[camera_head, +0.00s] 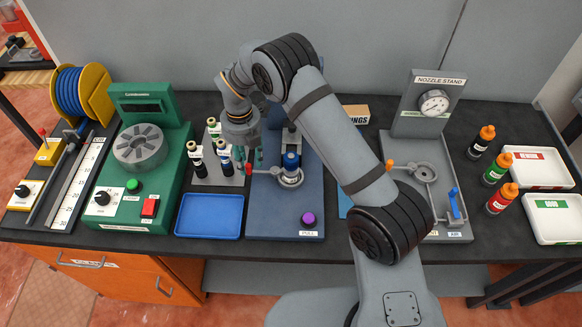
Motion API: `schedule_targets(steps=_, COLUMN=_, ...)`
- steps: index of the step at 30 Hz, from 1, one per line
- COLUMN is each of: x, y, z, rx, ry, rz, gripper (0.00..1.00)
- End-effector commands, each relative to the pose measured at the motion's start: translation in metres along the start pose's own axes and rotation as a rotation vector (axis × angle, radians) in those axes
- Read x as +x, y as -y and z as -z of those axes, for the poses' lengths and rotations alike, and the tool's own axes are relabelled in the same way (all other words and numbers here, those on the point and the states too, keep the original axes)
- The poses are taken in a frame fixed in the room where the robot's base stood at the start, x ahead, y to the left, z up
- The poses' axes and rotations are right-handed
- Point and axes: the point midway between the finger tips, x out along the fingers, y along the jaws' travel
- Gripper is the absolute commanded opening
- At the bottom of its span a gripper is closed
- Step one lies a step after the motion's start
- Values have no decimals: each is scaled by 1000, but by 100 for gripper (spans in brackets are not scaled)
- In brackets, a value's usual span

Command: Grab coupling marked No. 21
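Several small upright cylindrical pieces with pale tops and black and blue bands stand on a grey rack (212,177) left of centre. One is at the left (196,158), one at the back (212,128) and one at the right (224,160). Their markings are too small to read, so I cannot tell which is No. 21. My gripper (249,156) points down, with teal fingertips, just right of the rack's right-hand piece. I see nothing clearly held in it. Its finger gap is too small to judge, and my arm hides part of the bench behind it.
A green machine (170,187) stands left of the rack, with an empty blue tray (209,216) in front. A blue press-like fixture (270,217) is at the right, with a purple button (308,218). The nozzle stand (432,101), several bottles (497,168) and white trays (558,217) are farther right.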

Motion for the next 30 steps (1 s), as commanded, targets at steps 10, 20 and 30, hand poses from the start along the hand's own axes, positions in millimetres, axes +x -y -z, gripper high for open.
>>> schedule_targets(steps=10, x=0, y=0, z=0, rx=0, ry=0, rz=0, gripper=58)
schedule_targets(steps=20, x=0, y=0, z=0, rx=0, ry=0, rz=0, gripper=71)
schedule_targets(steps=30, x=13, y=-7, z=55, rx=152, ry=-157, rz=28, gripper=71)
